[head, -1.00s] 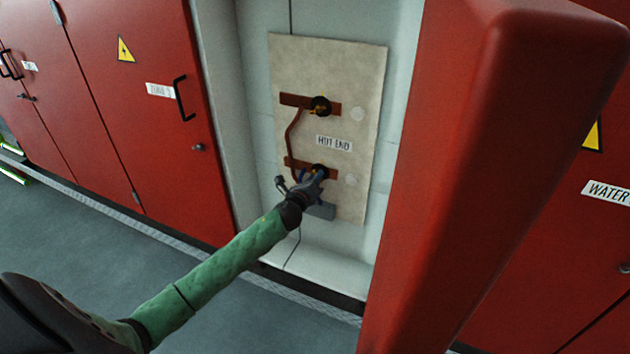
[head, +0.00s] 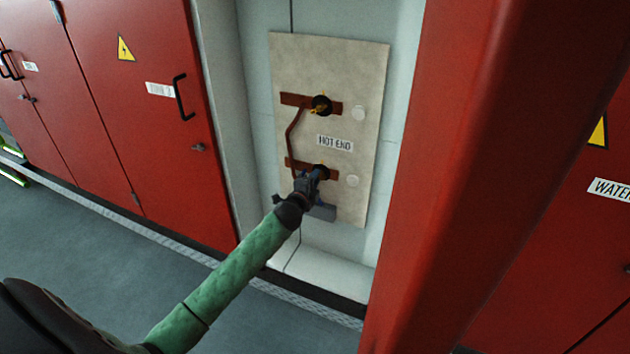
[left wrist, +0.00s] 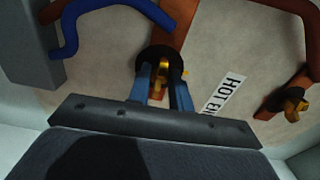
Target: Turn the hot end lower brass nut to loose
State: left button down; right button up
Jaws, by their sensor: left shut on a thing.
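My left gripper (left wrist: 163,92) has blue fingers and is shut on this nut, one finger on each side. The upper brass nut (head: 320,103) sits on the upper copper bar (head: 294,99); it also shows at the right of the left wrist view (left wrist: 292,108). My right gripper is not in view.
The nuts are on a beige panel (head: 345,70) with a HOT END label (head: 335,142), in a pale recess. A copper pipe (head: 291,135) links the bars. A blue pipe (left wrist: 70,30) and a grey box (left wrist: 25,45) are close by. A red post (head: 440,180) stands at the right.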

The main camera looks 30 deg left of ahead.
pick_arm(q)
jog(key=shift+f+n, duration=0.15)
jog(key=shift+n, duration=1.3)
jog(key=shift+f+n, duration=0.1)
jog(key=shift+n, duration=1.35)
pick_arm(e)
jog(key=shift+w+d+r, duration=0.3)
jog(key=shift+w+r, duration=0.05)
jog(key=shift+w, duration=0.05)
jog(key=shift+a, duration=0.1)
pick_arm(q)
jog(key=c, duration=1.6)
grip_release()
jog(key=shift+o, duration=0.2)
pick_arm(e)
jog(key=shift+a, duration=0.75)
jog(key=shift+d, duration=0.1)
